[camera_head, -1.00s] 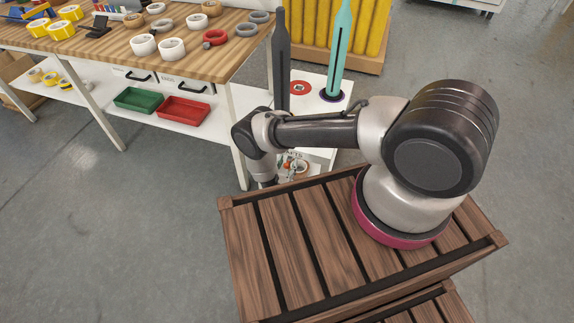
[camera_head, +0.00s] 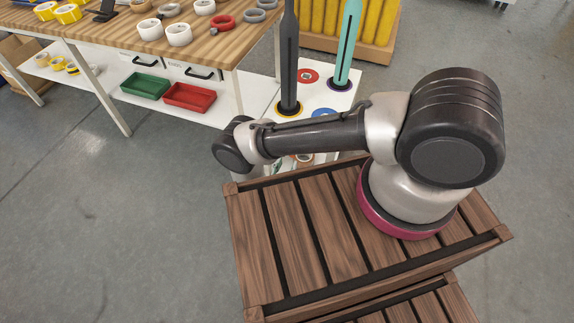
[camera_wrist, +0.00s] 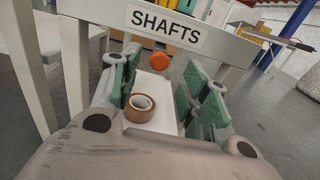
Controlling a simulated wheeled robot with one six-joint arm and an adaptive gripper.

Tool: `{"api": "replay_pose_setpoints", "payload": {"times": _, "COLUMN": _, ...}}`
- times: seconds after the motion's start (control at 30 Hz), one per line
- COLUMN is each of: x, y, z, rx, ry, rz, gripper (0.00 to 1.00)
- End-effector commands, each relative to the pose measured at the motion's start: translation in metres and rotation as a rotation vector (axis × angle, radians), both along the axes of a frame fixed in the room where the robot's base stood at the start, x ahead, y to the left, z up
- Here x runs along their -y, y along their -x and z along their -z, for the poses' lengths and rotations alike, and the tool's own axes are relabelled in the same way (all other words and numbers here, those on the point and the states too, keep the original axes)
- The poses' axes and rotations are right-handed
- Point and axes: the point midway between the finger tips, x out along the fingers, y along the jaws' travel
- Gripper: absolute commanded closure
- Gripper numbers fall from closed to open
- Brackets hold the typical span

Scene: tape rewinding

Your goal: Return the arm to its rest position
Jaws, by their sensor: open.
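My gripper (camera_wrist: 165,85) shows in the wrist view with its two green-padded fingers spread apart. A brown tape roll (camera_wrist: 134,115) lies on a white surface (camera_wrist: 163,121) and appears between the fingers in the picture; I see no grip on it. In the head view my arm reaches left from its mount to a dark wrist joint, and the gripper is hidden there. A grey shaft (camera_head: 290,60) and a teal shaft (camera_head: 347,50) stand upright on a white stand (camera_head: 335,98) behind the arm.
A white frame with a SHAFTS sign (camera_wrist: 165,24) crosses the wrist view, with an orange round part (camera_wrist: 159,60) below it. A wooden workbench (camera_head: 213,50) with tape rolls stands at the left, above a green tray (camera_head: 146,88) and a red tray (camera_head: 190,98). Grey floor is open at lower left.

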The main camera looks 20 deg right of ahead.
Motion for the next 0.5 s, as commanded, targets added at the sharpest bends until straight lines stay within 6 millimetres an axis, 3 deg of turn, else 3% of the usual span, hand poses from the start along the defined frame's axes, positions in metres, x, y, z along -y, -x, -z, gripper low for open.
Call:
{"api": "replay_pose_setpoints", "payload": {"times": 0.37, "x": 0.0, "y": 0.0, "z": 0.001, "rx": -0.009, "ry": 0.008, "rz": 0.001, "gripper": 0.54}}
{"api": "replay_pose_setpoints", "payload": {"times": 0.5, "x": 0.025, "y": 0.013, "z": 0.008, "rx": -0.072, "ry": 0.035, "rz": 0.091, "gripper": 0.54}}
